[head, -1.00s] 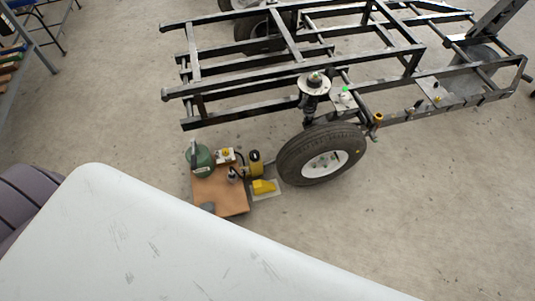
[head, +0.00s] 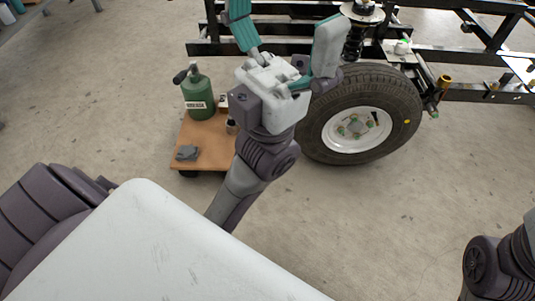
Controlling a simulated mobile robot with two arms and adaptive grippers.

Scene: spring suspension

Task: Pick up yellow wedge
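The yellow wedge does not show now; it was beside the wheel a second ago, and my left arm and gripper now cover that area. My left gripper (head: 285,18) is raised over that spot, in front of the wheel's left side, with its two teal-jointed fingers spread wide apart. I see nothing between its fingers. Only dark links of my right arm show at the lower right edge; its gripper is out of the picture.
A wheel with a black tire (head: 392,90) stands right of my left gripper, under a black frame (head: 480,93). A wooden dolly board (head: 190,130) carries a green canister (head: 197,98) and a small grey piece (head: 187,153). Concrete floor at right is clear.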

